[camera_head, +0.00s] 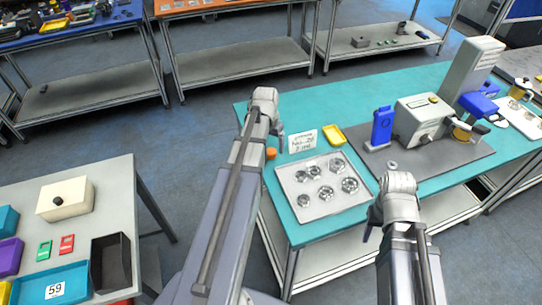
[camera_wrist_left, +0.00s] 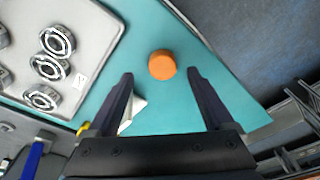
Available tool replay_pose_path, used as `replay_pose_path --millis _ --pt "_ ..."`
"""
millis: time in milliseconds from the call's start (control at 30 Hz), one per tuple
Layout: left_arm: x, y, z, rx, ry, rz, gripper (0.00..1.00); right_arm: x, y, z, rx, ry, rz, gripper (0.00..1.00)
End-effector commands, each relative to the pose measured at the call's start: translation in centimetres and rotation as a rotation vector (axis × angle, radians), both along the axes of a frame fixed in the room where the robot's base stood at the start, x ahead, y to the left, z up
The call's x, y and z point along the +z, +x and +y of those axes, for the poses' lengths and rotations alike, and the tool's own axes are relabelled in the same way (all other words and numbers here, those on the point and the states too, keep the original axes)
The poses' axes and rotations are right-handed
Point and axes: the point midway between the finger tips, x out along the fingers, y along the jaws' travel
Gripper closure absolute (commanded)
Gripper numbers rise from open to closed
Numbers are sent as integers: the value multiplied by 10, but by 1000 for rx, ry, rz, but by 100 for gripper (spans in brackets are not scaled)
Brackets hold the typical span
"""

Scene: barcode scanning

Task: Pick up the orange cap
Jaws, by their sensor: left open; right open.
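The orange cap (camera_head: 271,153) sits on the teal table top (camera_head: 300,107) near its left edge in the head view, partly beside my left arm. In the left wrist view the orange cap (camera_wrist_left: 162,65) is round and lies ahead of the fingertips, between their lines and apart from both. My left gripper (camera_wrist_left: 160,75) is open and empty, above the table. In the head view its fingers are mostly hidden behind the wrist. My right gripper (camera_head: 372,225) is at the table's front edge, far from the cap; its fingers are only partly seen.
A grey tray (camera_head: 340,208) with several metal ring parts lies right of the cap. A blue device (camera_head: 382,127) and a grey machine (camera_head: 425,116) are further right.

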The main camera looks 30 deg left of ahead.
Motion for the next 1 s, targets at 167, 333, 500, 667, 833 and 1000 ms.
replay_pose_path --millis 167,333,500,667,833,1000 --pt "-29 4 4 0 0 0 14 -29 0 0 0 0 0 50" --pt "-39 6 4 0 0 0 14 -39 0 0 0 0 0 50" --pt "-37 6 4 0 0 0 14 -37 0 0 0 0 0 50" --pt "-37 6 4 0 0 0 27 -37 0 0 0 0 0 50" --pt "-37 6 4 0 0 0 46 -37 0 0 0 0 0 50" --pt "-37 6 4 0 0 0 65 -37 0 0 0 0 0 50"
